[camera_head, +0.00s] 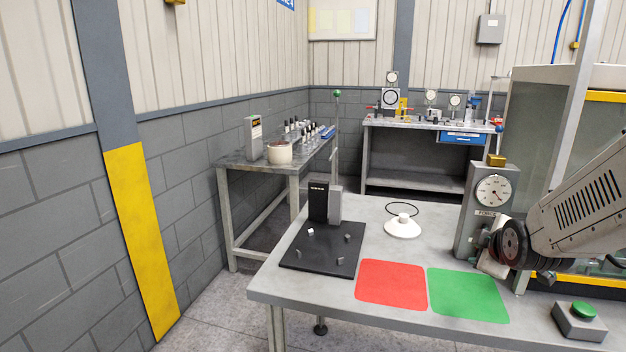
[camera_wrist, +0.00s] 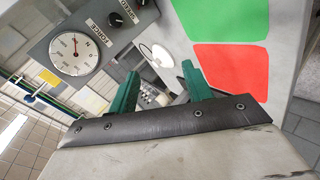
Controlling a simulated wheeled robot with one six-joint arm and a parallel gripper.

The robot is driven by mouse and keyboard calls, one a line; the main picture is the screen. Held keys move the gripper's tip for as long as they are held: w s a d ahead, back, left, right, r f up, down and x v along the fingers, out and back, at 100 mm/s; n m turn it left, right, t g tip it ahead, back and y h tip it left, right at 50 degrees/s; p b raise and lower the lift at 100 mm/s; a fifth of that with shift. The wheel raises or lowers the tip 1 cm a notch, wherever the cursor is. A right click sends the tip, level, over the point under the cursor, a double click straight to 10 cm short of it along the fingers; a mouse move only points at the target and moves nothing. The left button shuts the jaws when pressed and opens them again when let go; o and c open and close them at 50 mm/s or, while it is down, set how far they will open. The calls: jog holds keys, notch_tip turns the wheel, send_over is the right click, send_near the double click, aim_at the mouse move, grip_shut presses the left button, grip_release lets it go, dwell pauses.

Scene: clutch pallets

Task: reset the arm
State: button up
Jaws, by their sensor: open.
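My arm (camera_head: 590,205) reaches in from the right edge in the head view, its dark wrist end in front of the force gauge. In the wrist view my gripper (camera_wrist: 160,82) shows two green fingers standing well apart, with nothing between them. In the head view the fingers are hard to make out behind the wrist. The force gauge (camera_head: 493,192), a grey box with a round dial, stands close to the wrist; it also shows in the wrist view (camera_wrist: 76,54).
The table (camera_head: 390,328) carries a black fixture plate (camera_head: 322,262) with small metal pieces, a white round part (camera_head: 403,228), a red mat (camera_head: 391,285), a green mat (camera_head: 468,296) and a green button box (camera_head: 580,318). Benches stand behind. The table's front strip is clear.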

jog(key=s+a+r+m+g, duration=0.2)
jog(key=s+a+m+g, duration=0.1)
jog(key=s, duration=0.7)
jog(key=s+a+r+m+g+y, duration=0.1)
jog(key=s+a+r+m+g, duration=0.1)
jog(key=s, duration=0.8)
jog(key=s+a+r+m+g+y, duration=0.1)
jog(key=s+a+m+g, duration=0.3)
jog(key=s, duration=0.6)
jog(key=shift+s+a+r+m+g, duration=0.35)
jog(key=shift+a+m, duration=0.4)
jog(key=shift+m, duration=0.45)
